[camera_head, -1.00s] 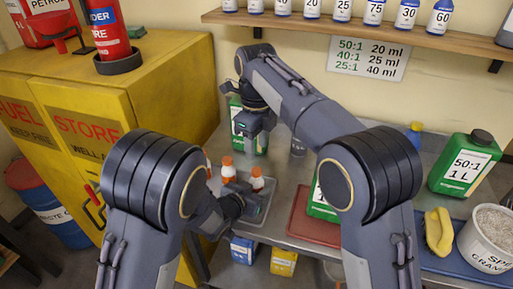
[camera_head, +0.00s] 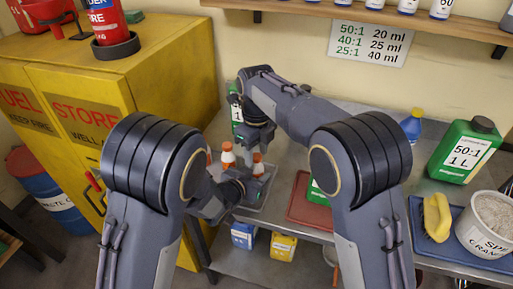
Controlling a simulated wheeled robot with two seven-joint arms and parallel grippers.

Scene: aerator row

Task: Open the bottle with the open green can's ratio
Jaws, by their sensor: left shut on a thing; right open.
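Small white bottles with orange caps stand at the tray on the bench: one (camera_head: 228,157) is left of my grippers, another is partly hidden at the left. My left gripper (camera_head: 252,190) is low over the tray, shut on a bottle (camera_head: 258,168). My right gripper (camera_head: 258,148) points down, open, right above that bottle's orange cap; contact cannot be told. A green can (camera_head: 465,150) marked 50:1 1 L, with a dark cap, stands at the right. Another green can (camera_head: 316,195) is mostly hidden behind my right arm. A third (camera_head: 236,115) is behind my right gripper.
A wall chart (camera_head: 368,43) pairs 50:1 with 20 ml, 40:1 with 25 ml and 25:1 with 40 ml. A red mat (camera_head: 298,208) lies right of the tray (camera_head: 250,207). A granule bucket (camera_head: 488,225) and yellow brush (camera_head: 437,217) are at the right.

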